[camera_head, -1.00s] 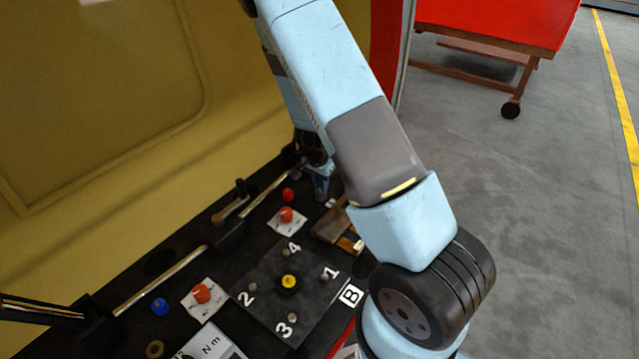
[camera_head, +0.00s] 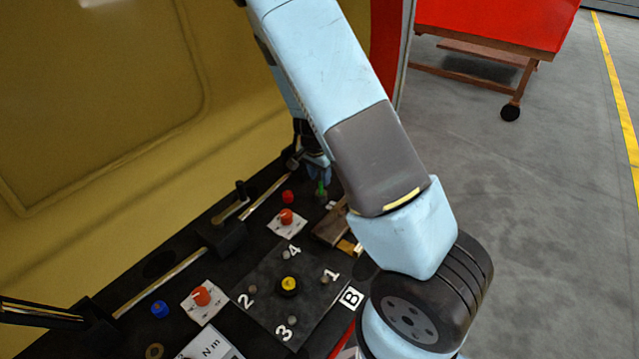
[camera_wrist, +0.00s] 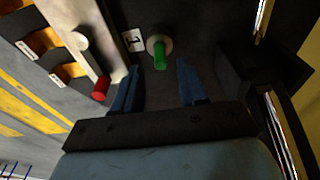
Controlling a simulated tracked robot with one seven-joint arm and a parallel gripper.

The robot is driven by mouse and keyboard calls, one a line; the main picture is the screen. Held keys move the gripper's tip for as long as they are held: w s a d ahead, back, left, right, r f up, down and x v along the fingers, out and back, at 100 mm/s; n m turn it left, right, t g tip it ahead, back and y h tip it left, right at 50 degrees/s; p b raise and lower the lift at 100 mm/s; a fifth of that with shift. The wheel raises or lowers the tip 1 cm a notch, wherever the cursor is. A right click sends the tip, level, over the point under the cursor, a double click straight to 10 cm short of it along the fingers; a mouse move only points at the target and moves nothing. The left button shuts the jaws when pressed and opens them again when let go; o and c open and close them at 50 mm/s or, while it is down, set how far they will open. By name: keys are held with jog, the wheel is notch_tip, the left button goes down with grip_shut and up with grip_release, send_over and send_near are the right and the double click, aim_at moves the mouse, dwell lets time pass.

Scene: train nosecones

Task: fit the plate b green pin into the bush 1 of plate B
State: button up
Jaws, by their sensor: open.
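The green pin (camera_wrist: 159,55) stands in a pale round collar in the wrist view. It also shows in the head view (camera_head: 321,190), just below my gripper (camera_head: 317,171). In the wrist view my gripper (camera_wrist: 157,70) has its two blue fingers apart, one on each side of the pin's line, with nothing between them that I can see held. Plate B (camera_head: 262,305) lies flat on the black deck, with a yellow-topped knob in its middle. Bush 1 (camera_head: 324,279) is a small grey round beside the number 1, at the plate's right.
Red knobs (camera_head: 286,216) and a blue knob (camera_head: 160,309) stand on the deck. Metal rods (camera_head: 165,280) run along its back, beside the yellow wall. A brown block (camera_head: 330,227) lies between the pin and plate B. A red pin (camera_wrist: 101,88) is near the left finger.

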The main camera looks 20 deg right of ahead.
jog(key=s+a+r+n+t+y, duration=0.1)
jog(key=s+r+n+y, duration=0.15)
jog(key=s+r, duration=0.75)
jog(key=s+a+r+n+t+y, duration=0.1)
jog(key=r+n, duration=0.2)
jog(key=r, duration=1.4)
jog(key=s+d+r+n+t+h, duration=0.1)
jog(key=s+r+n, duration=0.1)
jog(key=s+r, duration=0.4)
jog(key=s+d+r+n+t+h, duration=0.1)
jog(key=s+r+n, duration=0.2)
jog(key=s+r, duration=0.3)
jog(key=shift+s+d+r+t, duration=0.15)
jog(key=shift+s+t, duration=0.15)
jog(key=shift+s, duration=2.1)
